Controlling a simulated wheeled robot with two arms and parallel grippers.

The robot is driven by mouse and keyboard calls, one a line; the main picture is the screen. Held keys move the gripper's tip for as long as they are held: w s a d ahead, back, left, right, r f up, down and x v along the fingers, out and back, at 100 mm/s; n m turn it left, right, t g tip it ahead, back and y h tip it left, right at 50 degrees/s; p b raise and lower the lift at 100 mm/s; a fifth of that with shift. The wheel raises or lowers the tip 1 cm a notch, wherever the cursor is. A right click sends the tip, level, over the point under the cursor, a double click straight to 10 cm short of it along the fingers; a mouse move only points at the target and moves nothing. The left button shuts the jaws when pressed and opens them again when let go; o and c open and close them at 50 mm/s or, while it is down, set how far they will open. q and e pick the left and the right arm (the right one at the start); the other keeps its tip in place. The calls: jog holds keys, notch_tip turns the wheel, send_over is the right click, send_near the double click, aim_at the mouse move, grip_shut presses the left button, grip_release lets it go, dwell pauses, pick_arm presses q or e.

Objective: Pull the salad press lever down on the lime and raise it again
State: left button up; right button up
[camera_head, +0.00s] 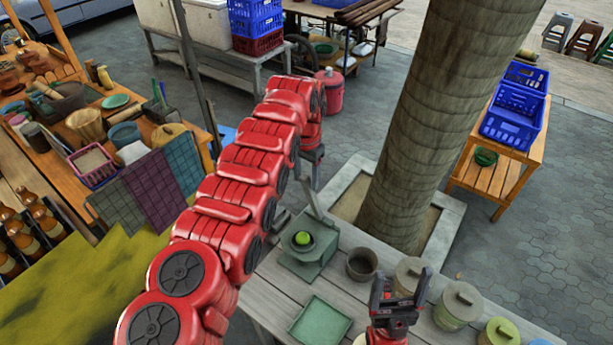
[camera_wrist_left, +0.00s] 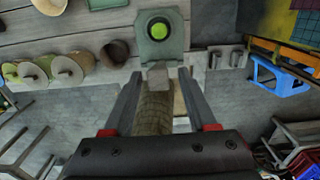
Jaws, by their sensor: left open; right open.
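The grey-green salad press (camera_head: 309,262) stands on the grey wooden table, with its lever (camera_head: 314,203) raised. The green lime (camera_head: 303,239) sits in the press. In the left wrist view the press (camera_wrist_left: 173,51) and lime (camera_wrist_left: 158,31) are at the top, and the lever's end (camera_wrist_left: 158,74) shows between my fingertips. My left gripper (camera_wrist_left: 159,77) is open around or just behind that end; contact cannot be told. In the head view my left arm's red links hide most of this gripper. My right gripper (camera_head: 402,285) is open and empty over the table's front, right of the press.
A brown bowl (camera_head: 362,265) stands right of the press, a green tray (camera_head: 320,322) in front of it. Lidded jars (camera_head: 457,306) line the table's right part. A thick tree trunk (camera_head: 433,120) rises behind the table. A stall with bowls and cloths (camera_head: 160,195) is at left.

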pick_arm(q)
jog(key=shift+f, duration=0.25)
jog(key=shift+s+r, duration=0.1)
jog(key=shift+s, duration=0.05)
grip_shut()
dwell(1.2)
